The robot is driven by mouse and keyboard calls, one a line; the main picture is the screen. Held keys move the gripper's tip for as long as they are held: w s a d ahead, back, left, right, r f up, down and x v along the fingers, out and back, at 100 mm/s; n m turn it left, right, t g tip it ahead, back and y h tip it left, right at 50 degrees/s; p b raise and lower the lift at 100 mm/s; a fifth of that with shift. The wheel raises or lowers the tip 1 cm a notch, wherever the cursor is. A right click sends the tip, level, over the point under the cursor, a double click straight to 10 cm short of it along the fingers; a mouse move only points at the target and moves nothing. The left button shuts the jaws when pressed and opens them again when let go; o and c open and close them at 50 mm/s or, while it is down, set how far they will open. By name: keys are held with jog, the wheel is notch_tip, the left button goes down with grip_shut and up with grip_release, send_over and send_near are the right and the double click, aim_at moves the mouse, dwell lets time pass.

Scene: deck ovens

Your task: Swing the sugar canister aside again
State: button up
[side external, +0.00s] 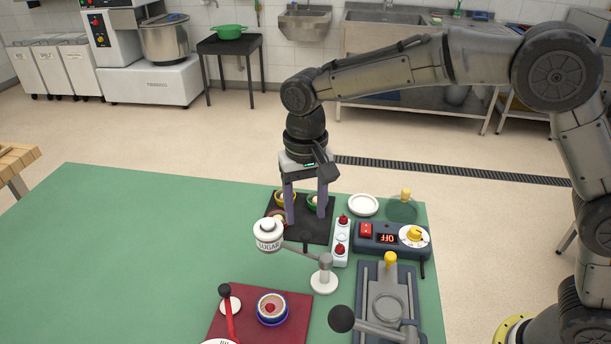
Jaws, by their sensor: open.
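The white sugar canister (268,240), labelled SUGAR, is held at the left end of a grey swing arm (298,248). The arm runs to a post on a round white base (325,280) on the green table. The canister hangs in front of the lower left part of a black mat (318,232). My gripper (306,218) is open, pointing down over that mat, behind and to the right of the canister. It looks empty. I cannot tell whether the fingers touch anything.
A grey lever device (387,300) is at front right. A red board (290,325) with a blue-rimmed container (272,309) is in front. The table's left side is clear.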

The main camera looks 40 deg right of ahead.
notch_tip(320, 180, up, 8)
jog(key=shift+r, duration=0.25)
jog(key=s+d+r+m+t, duration=0.1)
jog(key=s+d+r+t, duration=0.1)
jog(key=s+d+r, duration=0.5)
jog(key=s+d+r+m+t, duration=0.1)
jog(key=s+d+r, duration=0.2)
jog(key=s+d, duration=0.4)
jog(key=s+d+f+n+t, duration=0.2)
jog(key=s+d+f+n, duration=0.3)
jog(key=s+f, duration=0.6)
jog(key=shift+s+d+f+n+t, duration=0.3)
jog(key=shift+s+d, duration=0.1)
jog(key=shift+d, duration=0.15)
